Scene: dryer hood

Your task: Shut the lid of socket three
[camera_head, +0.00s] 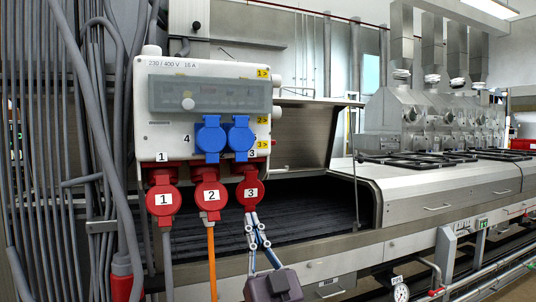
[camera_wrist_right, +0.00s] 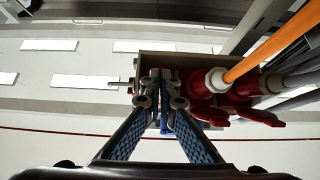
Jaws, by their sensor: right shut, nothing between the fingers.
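Socket three (camera_head: 250,190) is the rightmost red socket at the bottom of the wall box, with a round red front marked 3. I cannot tell how far its lid stands open. My right gripper (camera_head: 252,218) is shut and empty, pointing up with its fingertips at the lower edge of socket three; touching or just short of it, I cannot tell. In the right wrist view the closed fingertips (camera_wrist_right: 162,84) are in front of the box's underside and hide part of it. My left gripper is not in view.
Red socket two (camera_head: 211,195) with an orange cable (camera_head: 212,260) and red socket one (camera_head: 163,201) with a grey cable are to the left. Blue sockets (camera_head: 225,138) sit above. Grey pipes line the left wall. A steel machine (camera_head: 420,205) stands at right.

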